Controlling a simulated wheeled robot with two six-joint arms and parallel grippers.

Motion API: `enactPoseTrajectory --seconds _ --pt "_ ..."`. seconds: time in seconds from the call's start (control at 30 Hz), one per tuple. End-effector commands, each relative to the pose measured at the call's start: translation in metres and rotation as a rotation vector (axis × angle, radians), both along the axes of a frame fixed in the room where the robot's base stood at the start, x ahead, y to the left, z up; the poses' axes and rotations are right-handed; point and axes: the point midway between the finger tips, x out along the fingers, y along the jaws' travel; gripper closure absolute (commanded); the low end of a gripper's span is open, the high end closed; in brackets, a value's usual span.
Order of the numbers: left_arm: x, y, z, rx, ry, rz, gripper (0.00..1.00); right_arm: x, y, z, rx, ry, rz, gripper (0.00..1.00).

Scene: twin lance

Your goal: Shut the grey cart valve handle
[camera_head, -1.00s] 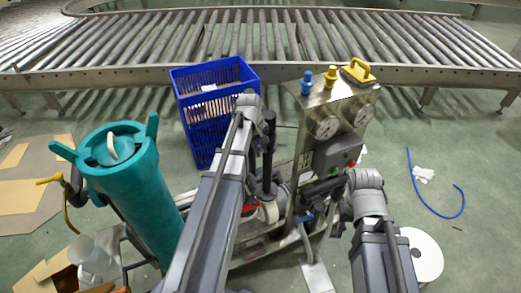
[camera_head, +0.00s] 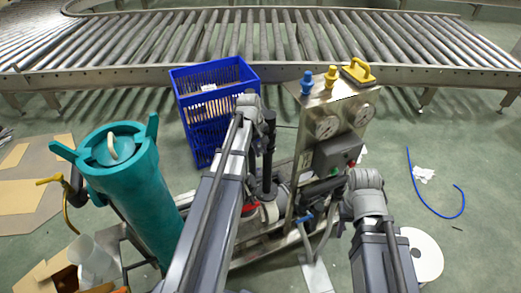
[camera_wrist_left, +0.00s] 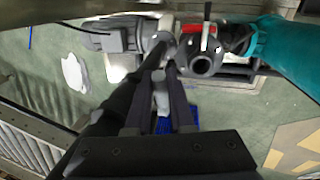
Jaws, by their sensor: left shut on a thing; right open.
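The cart carries a steel panel (camera_head: 335,102) with gauges and low pipework in front of it. My left gripper (camera_head: 268,192) reaches down over the pipework. In the left wrist view its two dark fingers (camera_wrist_left: 160,95) are shut on a slim light grey piece, which looks like the grey valve handle (camera_wrist_left: 161,101). The handle's far end and its valve are partly hidden by the fingers.
A teal cylinder (camera_head: 126,180) stands at the left. A blue crate (camera_head: 201,126) is behind the cart, before a roller conveyor (camera_head: 250,35). A blue hose (camera_head: 435,213) and white reel (camera_head: 427,255) lie at the right. Floor at the right is mostly clear.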

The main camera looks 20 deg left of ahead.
Motion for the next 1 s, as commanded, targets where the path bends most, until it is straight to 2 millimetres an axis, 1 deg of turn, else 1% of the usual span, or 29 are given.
enactPoseTrajectory --seconds 0.13,0.23,0.33,0.43,0.6,0.73,1.0 --pt "-0.001 0.0 -0.001 0.003 -0.002 0.0 1.0 0.0 0.0 -0.001 0.0 0.0 0.0 0.5" --pt "-0.005 -0.003 -0.006 0.04 -0.032 -0.001 1.0 0.0 0.0 -0.007 0.0 0.0 0.0 0.5" --pt "-0.01 -0.006 -0.016 0.122 -0.104 -0.003 1.0 0.0 0.0 -0.02 0.0 0.0 0.0 0.5" --pt "-0.01 -0.007 -0.026 0.218 -0.187 -0.004 1.0 0.0 0.0 -0.036 0.0 0.0 0.0 0.5" --pt "-0.007 -0.006 -0.031 0.319 -0.273 -0.001 1.0 0.0 0.0 -0.051 0.0 0.0 0.0 0.5" --pt "-0.005 -0.005 -0.03 0.35 -0.3 0.0 1.0 0.0 0.0 -0.054 0.0 0.0 0.0 0.5" --pt "-0.004 -0.004 -0.028 0.355 -0.304 0.0 1.0 0.0 0.0 -0.053 0.0 0.0 0.0 0.5"
